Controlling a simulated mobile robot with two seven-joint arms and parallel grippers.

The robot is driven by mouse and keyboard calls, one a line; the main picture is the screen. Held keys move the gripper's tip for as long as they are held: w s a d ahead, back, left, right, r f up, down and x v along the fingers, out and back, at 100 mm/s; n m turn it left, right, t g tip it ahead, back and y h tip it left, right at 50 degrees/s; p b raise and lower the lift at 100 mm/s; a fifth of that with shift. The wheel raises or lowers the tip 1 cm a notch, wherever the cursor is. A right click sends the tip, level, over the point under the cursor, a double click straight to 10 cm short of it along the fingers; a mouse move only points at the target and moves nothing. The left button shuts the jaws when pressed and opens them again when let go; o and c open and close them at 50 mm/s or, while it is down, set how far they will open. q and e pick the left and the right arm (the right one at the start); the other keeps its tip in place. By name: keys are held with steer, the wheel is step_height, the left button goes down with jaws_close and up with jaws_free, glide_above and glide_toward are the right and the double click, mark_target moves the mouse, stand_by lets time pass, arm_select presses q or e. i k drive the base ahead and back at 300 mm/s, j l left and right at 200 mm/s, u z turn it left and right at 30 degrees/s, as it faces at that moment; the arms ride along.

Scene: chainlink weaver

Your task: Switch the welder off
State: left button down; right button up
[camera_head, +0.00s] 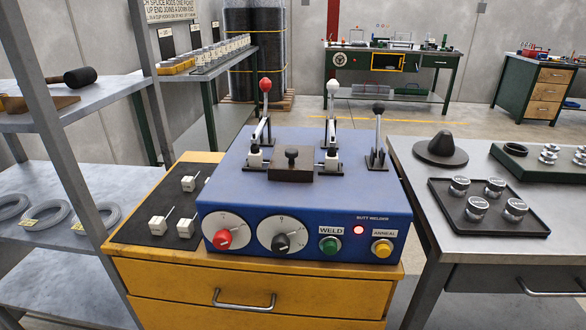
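The butt welder (305,190) is a blue box on a yellow drawer cabinet in the middle of the view. Its sloped front has a dial with a red knob (222,236), a dial with a dark knob (281,242), a green button (329,246) under a WELD label, and a yellow button (382,249) by an ANNEAL label. A small red lamp (358,230) between the buttons is lit. Levers with red (265,85), white (333,87) and black (379,108) knobs stand up on top. Neither of my grippers is in view.
Small white blocks (157,225) with pins lie on a black mat left of the welder. A grey table (445,230) at right bears a tray (506,229) of metal cylinders and a dark cone (441,148). Grey shelves (75,180) stand at left. Workbenches stand far back.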

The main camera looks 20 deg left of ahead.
mark_target(222, 239)
steer(key=u, duration=1.3)
